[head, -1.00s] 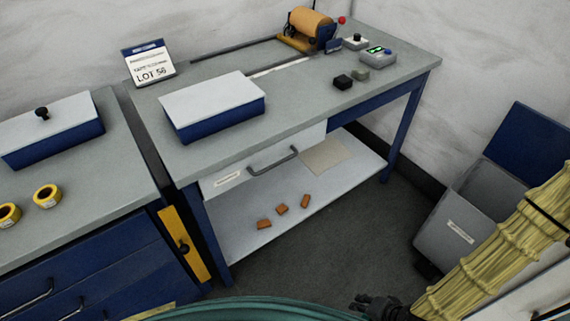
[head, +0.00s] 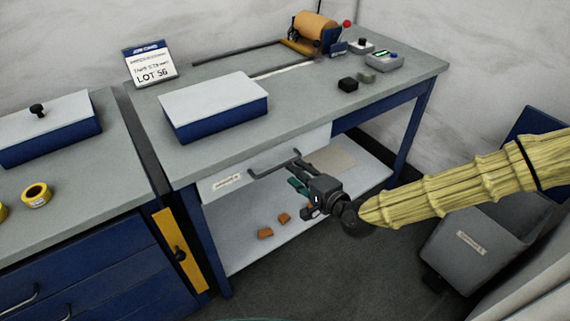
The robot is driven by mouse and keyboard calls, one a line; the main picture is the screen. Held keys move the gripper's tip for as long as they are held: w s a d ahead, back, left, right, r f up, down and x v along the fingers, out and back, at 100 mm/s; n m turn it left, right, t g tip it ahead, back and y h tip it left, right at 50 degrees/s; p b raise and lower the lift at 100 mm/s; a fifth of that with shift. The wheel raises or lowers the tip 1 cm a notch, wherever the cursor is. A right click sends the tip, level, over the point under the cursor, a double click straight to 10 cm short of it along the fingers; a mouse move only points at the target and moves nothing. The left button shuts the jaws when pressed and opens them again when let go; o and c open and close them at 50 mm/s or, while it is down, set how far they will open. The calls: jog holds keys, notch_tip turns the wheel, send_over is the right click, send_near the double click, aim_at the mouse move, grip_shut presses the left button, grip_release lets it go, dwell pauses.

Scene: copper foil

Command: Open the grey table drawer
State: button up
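The grey table drawer (head: 226,183) sits under the left part of the grey worktop and looks closed. It has a pale front, a small white label and a dark bar handle (head: 270,167). My gripper (head: 296,176) is in front of the drawer, by the right end of the handle. Its dark upper finger and its teal-marked lower finger stand apart, with nothing visibly held. I cannot tell whether a finger touches the handle. My gripper and wrist hide part of the lower shelf.
A blue box with a white lid (head: 214,106) stands on the worktop above the drawer. Orange-brown blocks (head: 265,233) lie on the lower shelf (head: 240,255). A blue cabinet (head: 90,270) stands left, a grey bin (head: 470,235) right. The floor in front is clear.

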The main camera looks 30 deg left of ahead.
aim_at(285, 164)
jog(key=shift+x, duration=3.55)
jog(key=shift+c, duration=0.2)
grip_shut()
